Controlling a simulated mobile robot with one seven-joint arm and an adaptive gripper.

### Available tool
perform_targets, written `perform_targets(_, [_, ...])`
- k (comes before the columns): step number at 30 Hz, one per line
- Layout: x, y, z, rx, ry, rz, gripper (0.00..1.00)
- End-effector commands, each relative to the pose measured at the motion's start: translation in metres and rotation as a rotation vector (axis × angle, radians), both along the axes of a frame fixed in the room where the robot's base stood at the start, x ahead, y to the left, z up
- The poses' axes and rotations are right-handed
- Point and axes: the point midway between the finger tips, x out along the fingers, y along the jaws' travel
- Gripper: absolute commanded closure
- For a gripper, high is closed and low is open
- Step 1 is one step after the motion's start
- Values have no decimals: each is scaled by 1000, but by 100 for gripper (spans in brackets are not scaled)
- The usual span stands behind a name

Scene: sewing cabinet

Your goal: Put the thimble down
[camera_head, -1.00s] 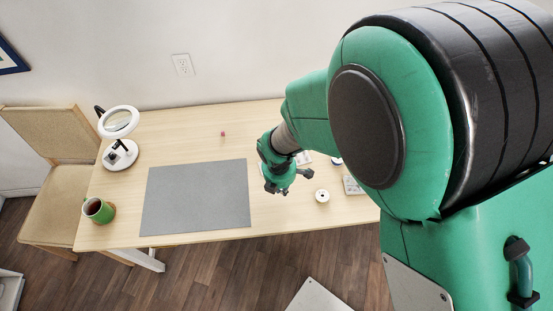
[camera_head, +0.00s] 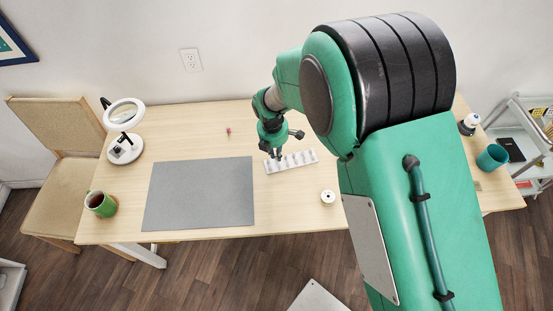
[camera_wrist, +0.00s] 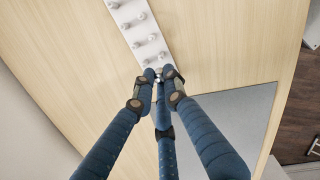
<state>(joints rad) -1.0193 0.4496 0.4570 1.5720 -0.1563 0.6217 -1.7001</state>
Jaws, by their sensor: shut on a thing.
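My gripper (camera_head: 275,155) is at the left end of a long white rack (camera_head: 304,161) with several silvery bumps in rows. In the wrist view my fingers (camera_wrist: 160,77) are closed together at the near end of the rack (camera_wrist: 122,13). A small pale metallic thing, apparently the thimble (camera_wrist: 159,70), shows between the fingertips and is mostly hidden by them. I cannot tell whether it touches the rack.
A grey mat (camera_head: 199,194) lies left of the rack. A white spool (camera_head: 328,197) and a tiny red item (camera_head: 228,131) stand on the table. A magnifier lamp (camera_head: 124,148) and green mug (camera_head: 101,204) are at the left; a teal cup (camera_head: 492,157) is at the right.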

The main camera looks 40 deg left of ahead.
Motion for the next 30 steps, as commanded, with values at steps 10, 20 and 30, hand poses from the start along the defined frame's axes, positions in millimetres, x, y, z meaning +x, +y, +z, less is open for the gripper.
perform_targets(10, [0,0,-2,-1,0,0,96])
perform_targets(20, [0,-1,-33,-2,2,-1,96])
perform_targets(30, [0,0,-35,-1,0,-1,96])
